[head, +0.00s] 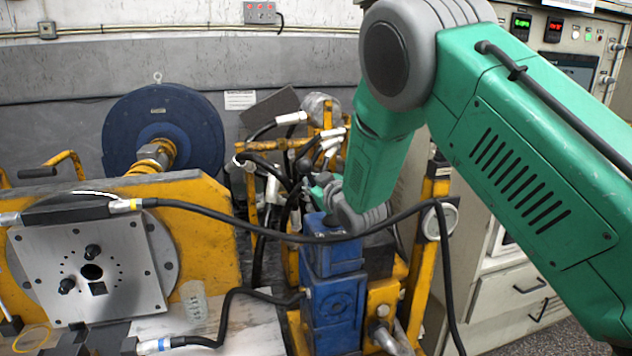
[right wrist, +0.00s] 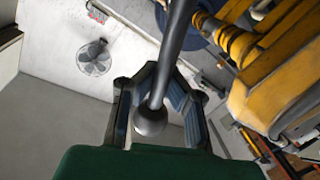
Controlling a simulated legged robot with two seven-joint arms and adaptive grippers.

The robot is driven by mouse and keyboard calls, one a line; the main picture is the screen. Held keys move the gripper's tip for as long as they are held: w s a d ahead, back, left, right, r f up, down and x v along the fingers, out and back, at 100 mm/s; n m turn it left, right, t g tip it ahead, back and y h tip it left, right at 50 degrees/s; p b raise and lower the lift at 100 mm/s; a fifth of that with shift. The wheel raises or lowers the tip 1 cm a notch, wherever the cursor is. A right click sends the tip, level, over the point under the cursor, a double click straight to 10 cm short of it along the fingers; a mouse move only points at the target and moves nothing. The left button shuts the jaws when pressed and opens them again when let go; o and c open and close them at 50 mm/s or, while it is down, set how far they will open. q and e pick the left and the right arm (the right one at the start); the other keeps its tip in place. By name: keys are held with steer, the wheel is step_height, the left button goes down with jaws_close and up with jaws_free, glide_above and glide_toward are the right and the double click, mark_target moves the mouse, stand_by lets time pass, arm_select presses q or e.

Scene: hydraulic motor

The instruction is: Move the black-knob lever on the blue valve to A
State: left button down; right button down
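The blue valve (head: 335,292) stands upright right of centre in the head view. My right arm reaches down to its top, and my wrist hides most of the lever there. In the right wrist view, the lever's round dark knob (right wrist: 151,120) and its rod lie between the fingers of my right gripper (right wrist: 167,78). The fingers stand on both sides of the knob, with the rod running out past their tips. Whether they press on the rod is not clear. I cannot read any A mark. My left gripper is in neither view.
A black hose (head: 290,238) crosses in front of the valve. A yellow frame with a gauge (head: 441,222) stands to the right. A steel plate (head: 92,268) on a yellow mount and a blue disc (head: 115,140) are at left. Hoses with white fittings crowd behind the valve.

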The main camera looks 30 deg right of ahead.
steer(key=shift+f, duration=0.1)
steer(key=c, duration=1.6)
jaws_free()
steer(key=shift+a, duration=0.1)
steer(key=shift+o, duration=0.2)
steer(key=shift+a, duration=0.1)
steer(key=shift+s, duration=0.15)
steer(key=s+r, duration=0.1)
steer(key=s, duration=1)
steer(key=shift+s+a, duration=0.3)
steer(key=shift+s, duration=0.05)
